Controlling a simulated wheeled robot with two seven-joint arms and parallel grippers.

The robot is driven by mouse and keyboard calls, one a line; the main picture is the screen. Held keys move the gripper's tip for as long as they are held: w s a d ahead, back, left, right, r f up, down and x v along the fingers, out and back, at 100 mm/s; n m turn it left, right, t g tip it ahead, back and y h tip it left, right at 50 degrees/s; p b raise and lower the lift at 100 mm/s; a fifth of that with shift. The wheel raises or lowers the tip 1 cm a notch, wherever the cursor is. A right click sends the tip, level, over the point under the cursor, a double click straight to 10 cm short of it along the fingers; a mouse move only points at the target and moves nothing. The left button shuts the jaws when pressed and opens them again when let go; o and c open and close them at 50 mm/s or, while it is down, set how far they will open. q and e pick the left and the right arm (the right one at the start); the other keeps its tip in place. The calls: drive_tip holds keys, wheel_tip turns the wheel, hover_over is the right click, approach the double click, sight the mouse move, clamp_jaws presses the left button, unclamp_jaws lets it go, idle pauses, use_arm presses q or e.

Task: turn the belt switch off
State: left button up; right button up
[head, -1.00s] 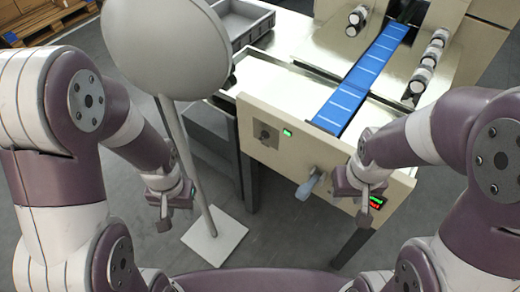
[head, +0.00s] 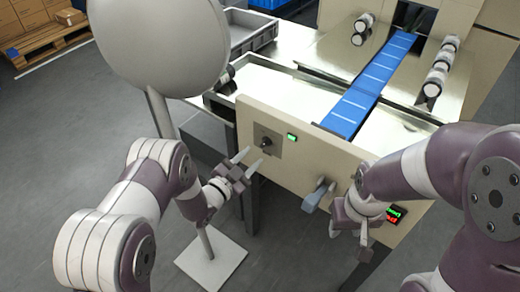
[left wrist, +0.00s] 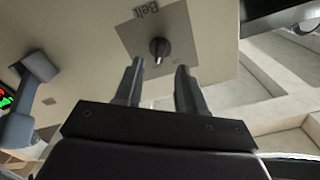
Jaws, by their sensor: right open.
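The belt switch (head: 266,143) is a dark rotary knob on a grey plate on the cream front panel (head: 310,165). In the left wrist view the knob (left wrist: 159,48) sits under the word "Belt", with a pale mark at its lower end. My left gripper (head: 248,159) is open and points at the knob from just in front of the panel. In the left wrist view its two fingers (left wrist: 157,76) stand apart, a little short of the knob, with nothing between them. My right gripper (head: 363,228) is open near the panel's right end.
A blue belt (head: 362,92) runs behind. A round-headed stand (head: 160,50) is at the left.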

sight(263, 146)
use_arm(q)
drive_tip(key=x, duration=0.5)
drive_tip(key=shift+w+d, duration=0.15)
drive_tip(key=shift+w, duration=0.1)
clamp_jaws()
